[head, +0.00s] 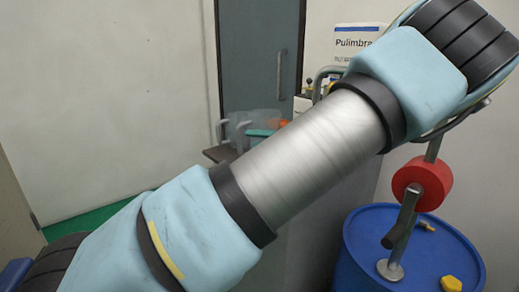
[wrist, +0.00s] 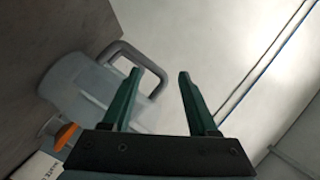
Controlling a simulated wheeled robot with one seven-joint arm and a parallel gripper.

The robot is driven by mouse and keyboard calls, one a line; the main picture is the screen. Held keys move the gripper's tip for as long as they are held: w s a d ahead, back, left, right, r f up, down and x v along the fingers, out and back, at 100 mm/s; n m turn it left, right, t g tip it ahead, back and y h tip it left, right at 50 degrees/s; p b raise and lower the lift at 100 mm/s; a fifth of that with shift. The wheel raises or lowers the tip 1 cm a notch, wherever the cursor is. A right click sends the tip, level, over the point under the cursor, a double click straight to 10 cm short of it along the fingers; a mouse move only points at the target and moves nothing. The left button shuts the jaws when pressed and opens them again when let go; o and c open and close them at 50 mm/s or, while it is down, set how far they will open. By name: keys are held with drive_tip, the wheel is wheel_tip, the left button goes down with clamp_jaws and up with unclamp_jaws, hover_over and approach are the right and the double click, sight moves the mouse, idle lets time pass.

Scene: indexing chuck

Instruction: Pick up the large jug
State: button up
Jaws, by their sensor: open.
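A pale grey, translucent jug (wrist: 78,92) with a thick grey loop handle (wrist: 150,66) is in the left of the wrist view. It looks like the large jug. My gripper (wrist: 160,74) is open, its two green fingers apart. The left finger overlaps the handle in the picture, and the handle's outer bend shows between the fingers. I cannot tell whether they touch. In the head view a pale translucent vessel (head: 238,121) stands on a dark table, partly hidden by my arm.
The dark table edge (head: 217,154) shows left of my arm. An orange item (wrist: 66,134) lies close to the jug in the wrist view. A blue drum (head: 365,250) with a red-wheeled fixture (head: 423,183) stands at right.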

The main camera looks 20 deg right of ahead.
sight(240, 126)
drive_tip(key=shift+t, duration=0.9)
drive_tip(key=w+a+p, duration=0.1)
drive_tip(key=w, duration=0.1)
drive_tip(key=w+a+r+p, duration=0.1)
drive_tip(key=w, duration=0.1)
drive_tip(key=w+a+p, duration=0.1)
drive_tip(key=w+a, duration=0.1)
drive_tip(key=w, duration=0.1)
drive_tip(key=shift+a+r+p, duration=0.1)
drive_tip(key=shift+r+p, duration=0.3)
drive_tip(key=shift+c, duration=0.3)
clamp_jaws()
drive_tip(key=shift+s, duration=0.1)
